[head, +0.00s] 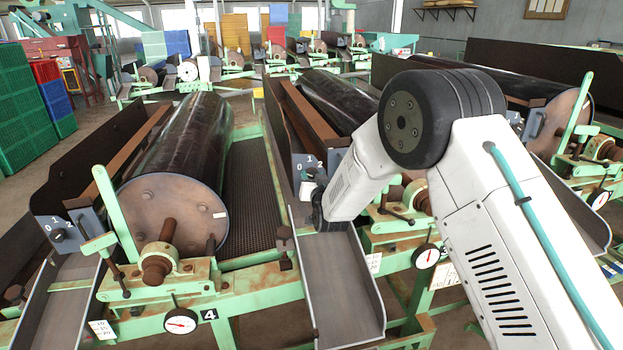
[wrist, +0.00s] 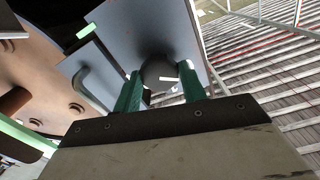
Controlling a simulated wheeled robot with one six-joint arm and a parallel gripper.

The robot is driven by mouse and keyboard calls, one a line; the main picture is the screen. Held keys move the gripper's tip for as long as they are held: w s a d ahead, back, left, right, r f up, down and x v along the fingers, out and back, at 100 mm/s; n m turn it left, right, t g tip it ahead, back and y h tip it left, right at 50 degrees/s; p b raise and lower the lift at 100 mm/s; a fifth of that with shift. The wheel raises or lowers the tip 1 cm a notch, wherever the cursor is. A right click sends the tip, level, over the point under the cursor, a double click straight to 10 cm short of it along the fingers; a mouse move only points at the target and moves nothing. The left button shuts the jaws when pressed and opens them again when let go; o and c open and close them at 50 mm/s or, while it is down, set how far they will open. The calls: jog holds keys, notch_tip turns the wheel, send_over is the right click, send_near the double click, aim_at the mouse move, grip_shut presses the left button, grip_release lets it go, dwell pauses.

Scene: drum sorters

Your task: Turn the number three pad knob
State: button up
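The grey control pad of the middle drum machine (head: 308,164), marked 0, 1 and 2, faces me left of my arm. In the wrist view this pad (wrist: 120,24) fills the upper middle, and its round dark knob (wrist: 160,70) carries a white pointer mark. My gripper (wrist: 161,88) has its green fingers on either side of the knob, with little or no gap showing. I cannot tell whether they press on it.
Machine 4 (head: 209,315) stands at the left with its own knob pad (head: 60,236). A grey metal chute (head: 340,285) lies below my wrist. A bent handle (wrist: 92,88) sticks out beside the pad, close to the left finger. The drum end (wrist: 50,85) is further left.

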jog(key=shift+s+a+y, duration=0.1)
jog(key=shift+a+y, duration=0.05)
jog(key=shift+y, duration=0.15)
jog(key=shift+m, duration=0.3)
jog(key=m, duration=0.5)
jog(key=shift+m, duration=0.4)
jog(key=m, duration=0.3)
jog(key=shift+m, duration=0.3)
jog(key=m, duration=0.3)
jog(key=shift+f+m, duration=0.1)
jog(key=shift+m, duration=0.2)
jog(key=m, duration=0.5)
jog(key=shift+f, duration=0.1)
jog(key=shift+d+f+m, duration=0.1)
jog(key=shift+d+m, duration=0.1)
jog(key=shift+m, duration=2.3)
